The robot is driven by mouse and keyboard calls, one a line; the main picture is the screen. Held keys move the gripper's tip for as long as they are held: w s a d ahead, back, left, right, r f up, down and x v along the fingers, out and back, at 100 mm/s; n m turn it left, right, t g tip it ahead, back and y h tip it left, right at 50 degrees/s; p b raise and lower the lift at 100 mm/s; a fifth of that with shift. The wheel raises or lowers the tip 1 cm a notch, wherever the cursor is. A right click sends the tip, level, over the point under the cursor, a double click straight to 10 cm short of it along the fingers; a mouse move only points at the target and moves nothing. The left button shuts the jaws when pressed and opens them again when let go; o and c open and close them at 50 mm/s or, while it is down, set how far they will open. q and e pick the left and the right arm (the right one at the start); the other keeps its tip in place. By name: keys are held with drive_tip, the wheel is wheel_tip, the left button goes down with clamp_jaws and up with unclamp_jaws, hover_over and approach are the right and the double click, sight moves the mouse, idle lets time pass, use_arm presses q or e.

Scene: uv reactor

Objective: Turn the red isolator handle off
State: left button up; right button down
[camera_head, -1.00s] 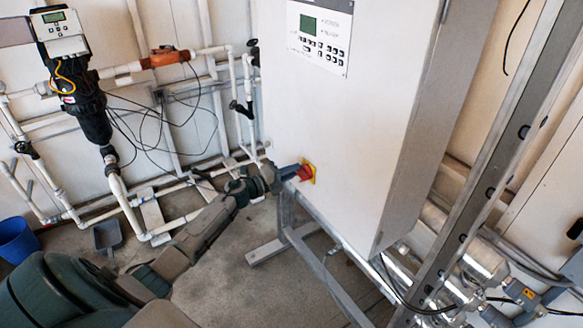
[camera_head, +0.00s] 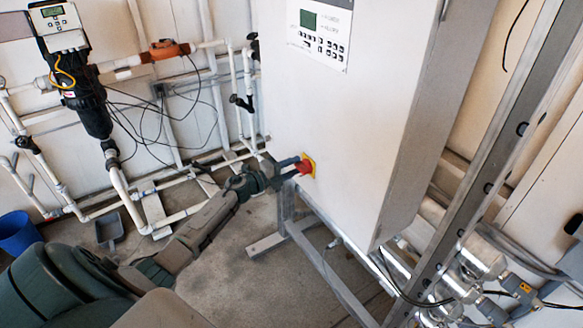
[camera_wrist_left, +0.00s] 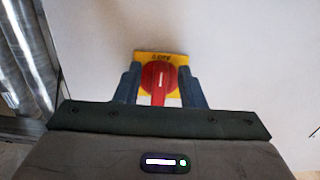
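The red isolator handle (camera_head: 303,167) sits on a yellow plate (camera_head: 311,161) low on the white cabinet's left side. In the left wrist view the red handle (camera_wrist_left: 159,78) has a round knob with a white mark and a grip that points down in the picture. The yellow plate (camera_wrist_left: 160,56) shows behind it. My left gripper (camera_head: 290,168) is at the handle. In the left wrist view its two blue-grey fingers (camera_wrist_left: 160,84) stand apart, one on each side of the knob. Pale gaps show beside the lower grip; contact with the knob is unclear. My right gripper is not in view.
The white cabinet (camera_head: 350,120) has a control panel (camera_head: 320,30) and stands on a metal frame (camera_head: 325,265). White pipes (camera_head: 190,165) and a black filter unit (camera_head: 90,105) line the left wall. A blue bucket (camera_head: 17,233) and a dustpan (camera_head: 109,230) are at the left.

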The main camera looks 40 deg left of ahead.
use_arm(q)
drive_tip(key=shift+s+a+f, duration=0.15)
drive_tip(key=shift+s+a, duration=0.1)
drive_tip(key=shift+s, duration=0.15)
drive_tip(key=b+v, duration=0.5)
drive_tip(key=v, duration=0.4)
drive_tip(key=shift+s, duration=0.4)
drive_tip(key=shift+a, duration=0.1)
